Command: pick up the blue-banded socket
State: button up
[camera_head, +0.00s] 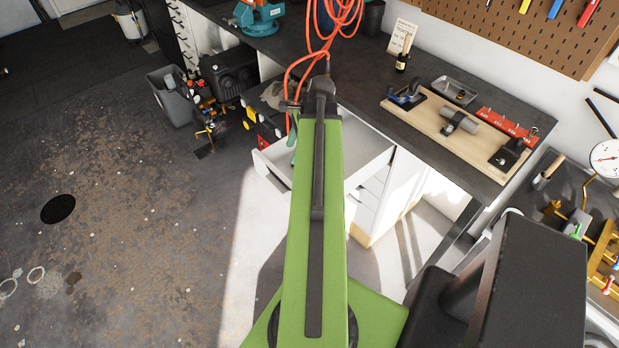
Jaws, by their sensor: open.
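I cannot make out the blue-banded socket in this view. A red strip with white markings (508,129) lies at the back right of a wooden board (436,126) on the dark bench; any band colours there are too small to tell. A blue and dark tool (405,96) sits at the board's left end, and a grey cylinder (459,120) lies in its middle. My green arm rises through the middle of the picture and ends near the bench's front edge. My gripper cannot be made out beyond it.
An open white drawer (368,148) juts out below the bench, partly behind my arm. Orange cable (335,18) loops above the bench. A small metal tray (454,90) and a dark bottle (402,62) stand behind the board. The floor at left is mostly clear.

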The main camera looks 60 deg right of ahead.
jog(key=s+d+m+t, duration=0.1)
jog(key=s+d+m, duration=0.55)
jog(key=s, duration=0.35)
jog(key=shift+h, duration=0.3)
jog(key=b+x, duration=0.3)
jog(key=x, duration=0.1)
jog(key=b+x, duration=0.7)
jog(key=b, duration=0.1)
jog(key=shift+w+d+f, duration=0.2)
jog(key=shift+d+f, duration=0.05)
jog(key=shift+f, duration=0.15)
jog(key=shift+w+f+b, duration=0.1)
jog(key=shift+w+b, duration=0.05)
jog(key=shift+b, duration=0.2)
jog(key=b+x, duration=0.4)
jog(key=x, duration=0.1)
jog(key=shift+w+d+b, duration=0.15)
jog(key=shift+w+b, duration=0.05)
jog(key=shift+b, duration=0.1)
jog(key=shift+r, duration=0.2)
jog(key=shift+c, duration=0.3)
grip_shut()
